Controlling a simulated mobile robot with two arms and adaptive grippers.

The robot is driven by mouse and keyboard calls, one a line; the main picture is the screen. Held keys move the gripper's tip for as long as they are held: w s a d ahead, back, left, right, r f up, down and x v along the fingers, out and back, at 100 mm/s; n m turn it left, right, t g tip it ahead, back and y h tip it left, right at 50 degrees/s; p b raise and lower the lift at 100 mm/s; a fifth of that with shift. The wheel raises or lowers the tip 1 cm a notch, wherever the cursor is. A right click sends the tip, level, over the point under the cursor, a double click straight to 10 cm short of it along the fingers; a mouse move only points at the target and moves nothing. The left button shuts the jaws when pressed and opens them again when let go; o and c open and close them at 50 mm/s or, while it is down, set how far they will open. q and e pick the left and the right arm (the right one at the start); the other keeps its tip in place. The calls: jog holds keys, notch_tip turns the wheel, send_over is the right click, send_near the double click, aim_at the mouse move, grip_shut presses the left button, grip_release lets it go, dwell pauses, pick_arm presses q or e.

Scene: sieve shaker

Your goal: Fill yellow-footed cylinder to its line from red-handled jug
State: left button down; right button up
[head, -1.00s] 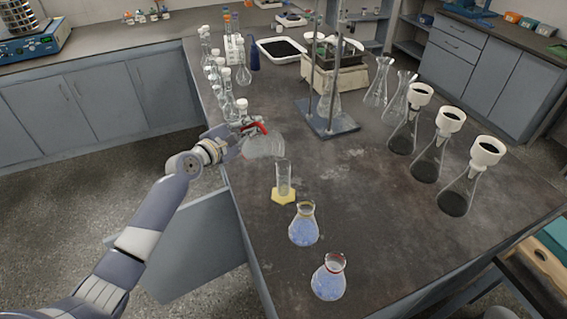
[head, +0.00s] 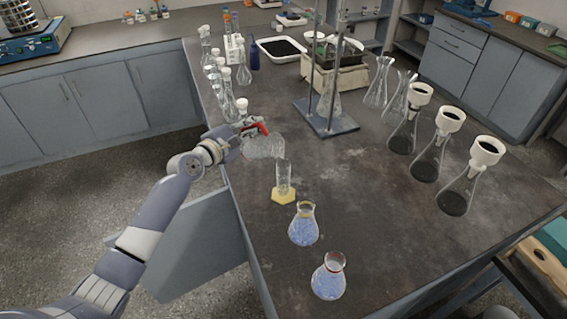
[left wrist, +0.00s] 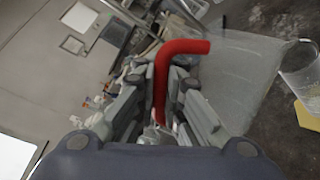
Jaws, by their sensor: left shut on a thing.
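My left gripper (head: 243,133) is shut on the red handle (left wrist: 161,78) of the clear jug (head: 264,146). The jug is tilted far over to the right, its mouth end close to the top of the clear cylinder (head: 284,173). The cylinder stands upright on its yellow foot (head: 284,196) on the bench. In the left wrist view the jug body (left wrist: 235,75) is beyond the handle and the cylinder (left wrist: 300,75) is at the right edge. I cannot make out a liquid level or the line. My right gripper is not in view.
Two flasks with blue contents, one with a yellowish rim (head: 304,226) and one with a red rim (head: 329,277), stand in front of the cylinder. Glassware lines the bench's left edge. A stand (head: 326,125) is behind; funnel-topped flasks (head: 428,160) are right. The bench middle is clear.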

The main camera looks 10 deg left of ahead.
pick_arm(q)
jog(key=shift+s+d+r+m+p, duration=0.15)
jog(key=shift+d+m+p, duration=0.15)
jog(key=shift+m, duration=0.2)
dwell(1.4)
jog(key=shift+d+r, duration=0.1)
jog(key=shift+d, duration=0.05)
dwell(0.5)
jog(key=shift+s+d+r+m+y+p, duration=0.1)
jog(key=shift+d+r+m+y+p, duration=0.25)
jog(key=shift+p, duration=0.45)
dwell(1.9)
jog(key=f+b, duration=0.1)
jog(key=a+f+b, duration=0.1)
jog(key=shift+f+b, duration=0.1)
jog(key=shift+b, duration=0.3)
jog(key=n, duration=0.1)
jog(key=a+n+b, duration=0.1)
jog(key=n, duration=0.1)
jog(key=shift+w+a, duration=0.2)
jog(key=shift+w, duration=0.15)
jog(key=shift+a+f+n+h+b, duration=0.2)
jog(key=shift+f+n+h+b, duration=0.35)
jog(key=shift+b, duration=0.1)
jog(key=w+a+f+n+b, duration=0.2)
jog(key=a+f+n+b, duration=0.4)
jog(key=f+n+b, duration=0.2)
jog(key=shift+w+a+f+t+h+b, duration=0.3)
jog(key=shift+f+b, duration=0.4)
jog(key=shift+f, duration=0.55)
